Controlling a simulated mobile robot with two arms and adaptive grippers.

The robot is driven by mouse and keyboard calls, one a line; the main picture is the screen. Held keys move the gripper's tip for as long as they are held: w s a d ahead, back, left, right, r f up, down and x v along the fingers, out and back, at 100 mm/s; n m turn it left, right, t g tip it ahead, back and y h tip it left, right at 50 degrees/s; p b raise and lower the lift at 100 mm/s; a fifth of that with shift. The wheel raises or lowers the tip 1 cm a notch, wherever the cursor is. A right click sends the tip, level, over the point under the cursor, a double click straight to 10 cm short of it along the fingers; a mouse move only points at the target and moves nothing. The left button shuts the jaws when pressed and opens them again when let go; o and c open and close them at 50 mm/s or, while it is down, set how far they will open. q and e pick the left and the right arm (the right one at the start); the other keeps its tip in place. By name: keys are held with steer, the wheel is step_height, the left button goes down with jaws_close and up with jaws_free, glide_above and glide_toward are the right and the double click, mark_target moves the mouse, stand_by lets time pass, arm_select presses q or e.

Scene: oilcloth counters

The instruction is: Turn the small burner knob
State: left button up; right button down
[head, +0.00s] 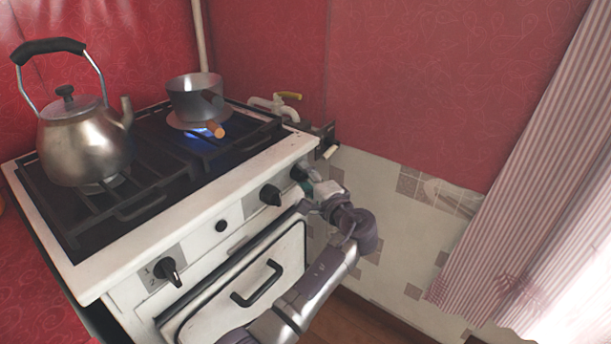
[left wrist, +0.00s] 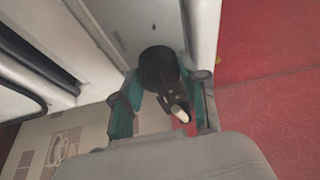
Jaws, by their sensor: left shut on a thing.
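The white stove (head: 200,215) has several black knobs along its front panel. My left gripper (head: 308,184) is at the rightmost end of that panel, shut on the rightmost black knob (head: 298,173), which it partly hides. In the left wrist view the black knob (left wrist: 157,66) sits between the two teal-padded fingers of my left gripper (left wrist: 163,104). My right gripper is not in view.
A small pot (head: 190,98) stands at the back over a blue flame (head: 205,132). A steel kettle (head: 80,150) stands on the left grate. The oven door handle (head: 258,285) juts out beside my arm. A striped curtain (head: 520,180) hangs at the right.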

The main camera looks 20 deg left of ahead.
arm_select(q)
steer(key=shift+r, duration=0.1)
steer(key=o, duration=1.1)
steer(key=shift+w, duration=0.1)
steer(key=shift+o, duration=0.2)
